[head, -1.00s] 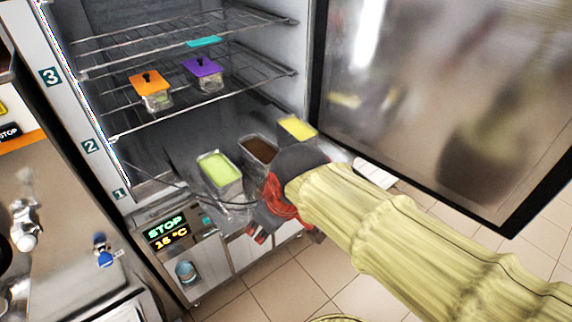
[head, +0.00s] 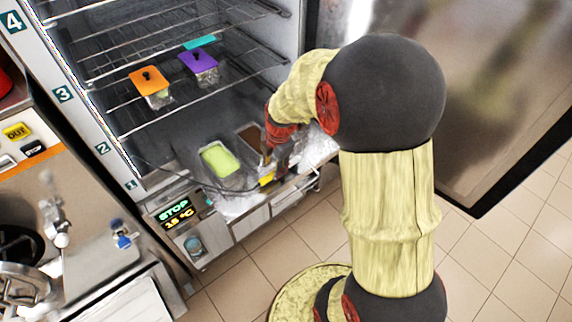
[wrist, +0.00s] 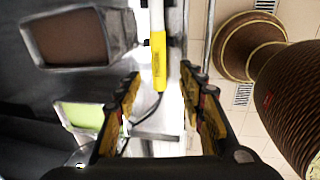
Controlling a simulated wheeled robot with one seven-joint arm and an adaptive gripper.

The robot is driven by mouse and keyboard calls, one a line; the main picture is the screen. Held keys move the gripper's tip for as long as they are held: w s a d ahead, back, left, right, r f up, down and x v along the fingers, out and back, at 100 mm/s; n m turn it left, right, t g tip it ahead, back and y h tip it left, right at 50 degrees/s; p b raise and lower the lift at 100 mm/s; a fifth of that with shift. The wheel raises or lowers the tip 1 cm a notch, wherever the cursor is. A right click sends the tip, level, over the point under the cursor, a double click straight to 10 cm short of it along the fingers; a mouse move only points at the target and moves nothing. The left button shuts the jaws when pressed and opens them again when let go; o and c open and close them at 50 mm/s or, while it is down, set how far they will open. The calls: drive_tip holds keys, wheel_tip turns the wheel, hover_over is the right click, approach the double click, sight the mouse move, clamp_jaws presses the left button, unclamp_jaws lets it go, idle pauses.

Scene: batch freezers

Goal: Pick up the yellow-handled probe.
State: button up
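The yellow-handled probe (wrist: 159,65) shows in the wrist view with a yellow handle, a white part and a thin black cable. In the head view its yellow handle (head: 266,180) is a small patch at the front of the freezer's bottom level, just below my gripper (head: 278,158). In the wrist view my gripper (wrist: 160,82) is open, with one finger on each side of the handle line. The handle appears between and just ahead of the fingertips, with gaps on both sides. I cannot tell the remaining depth. The probe's far end is out of view.
A green-filled tub (head: 219,158) and a brown-filled tub (wrist: 75,38) stand close by on the bottom level. Orange-lidded (head: 150,82) and purple-lidded (head: 198,62) containers sit on a rack above. The open freezer door (head: 470,100) stands to the right.

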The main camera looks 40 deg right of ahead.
sight(271, 174)
drive_tip(key=f, duration=0.3)
drive_tip(key=w+f, duration=0.1)
drive_tip(key=f, duration=0.2)
drive_tip(key=shift+w, duration=0.2)
drive_tip(key=shift+c, duration=1.2)
drive_tip(key=shift+r, duration=0.1)
drive_tip(key=c, duration=0.7)
clamp_jaws()
